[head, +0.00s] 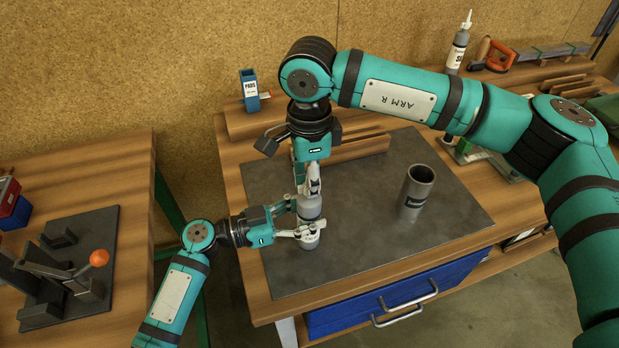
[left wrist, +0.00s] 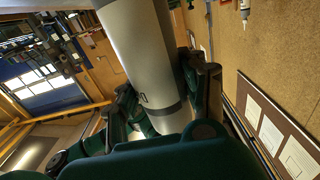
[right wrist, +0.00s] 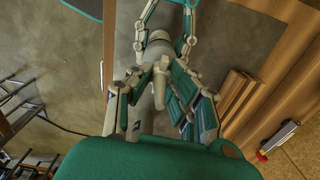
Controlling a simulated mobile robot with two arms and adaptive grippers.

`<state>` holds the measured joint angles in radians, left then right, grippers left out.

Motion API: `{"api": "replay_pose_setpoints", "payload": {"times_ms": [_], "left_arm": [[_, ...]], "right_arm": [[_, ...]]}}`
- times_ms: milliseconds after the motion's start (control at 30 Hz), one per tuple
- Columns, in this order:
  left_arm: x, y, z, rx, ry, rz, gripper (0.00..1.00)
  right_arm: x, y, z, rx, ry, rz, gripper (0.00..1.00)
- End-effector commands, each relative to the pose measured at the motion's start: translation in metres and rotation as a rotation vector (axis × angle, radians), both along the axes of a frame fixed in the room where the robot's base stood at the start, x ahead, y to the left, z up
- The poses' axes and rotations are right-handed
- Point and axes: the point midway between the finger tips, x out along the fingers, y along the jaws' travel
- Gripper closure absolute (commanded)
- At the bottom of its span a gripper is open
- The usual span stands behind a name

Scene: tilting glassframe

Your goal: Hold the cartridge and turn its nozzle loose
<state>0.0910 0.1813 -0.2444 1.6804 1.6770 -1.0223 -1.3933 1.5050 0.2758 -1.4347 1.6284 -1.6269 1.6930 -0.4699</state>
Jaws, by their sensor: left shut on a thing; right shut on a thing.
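The grey cartridge (head: 309,208) stands upright near the front left of the dark mat. My left gripper (head: 308,224) comes in from the left and is shut around its body. The cartridge fills the middle of the left wrist view (left wrist: 145,50), held between the fingers. My right gripper (head: 313,186) points down from above and is shut on the nozzle at the cartridge's top. The pale, tapered nozzle (right wrist: 158,88) shows between the fingers in the right wrist view.
A grey open cylinder (head: 417,190) stands on the dark mat (head: 360,240), right of the cartridge. A blue PADS box (head: 250,92) and a nozzled bottle (head: 459,45) stand behind. A fixture with an orange knob (head: 99,258) is on the left bench. The mat's middle is clear.

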Motion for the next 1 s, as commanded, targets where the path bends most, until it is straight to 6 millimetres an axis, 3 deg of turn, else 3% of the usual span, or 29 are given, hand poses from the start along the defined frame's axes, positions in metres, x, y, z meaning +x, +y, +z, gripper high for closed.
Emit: {"api": "replay_pose_setpoints", "payload": {"times_ms": [667, 700, 833, 1000], "left_arm": [[-0.0007, -0.0001, -0.0020, 0.003, 0.003, -0.001, 1.00], [-0.0007, -0.0001, -0.0020, 0.003, 0.003, -0.001, 1.00], [-0.0007, -0.0001, -0.0021, 0.003, 0.004, -0.001, 1.00], [-0.0007, -0.0001, -0.0020, 0.003, 0.004, -0.001, 1.00]], "right_arm": [[0.0003, 0.0004, 0.0010, 0.002, -0.002, 0.063, 1.00], [0.0002, 0.0005, 0.0010, 0.002, -0.002, 0.063, 0.82], [0.0001, 0.0005, 0.0007, 0.002, -0.002, 0.063, 0.65], [-0.0003, 0.0007, 0.0003, 0.001, -0.001, 0.063, 0.62]]}}
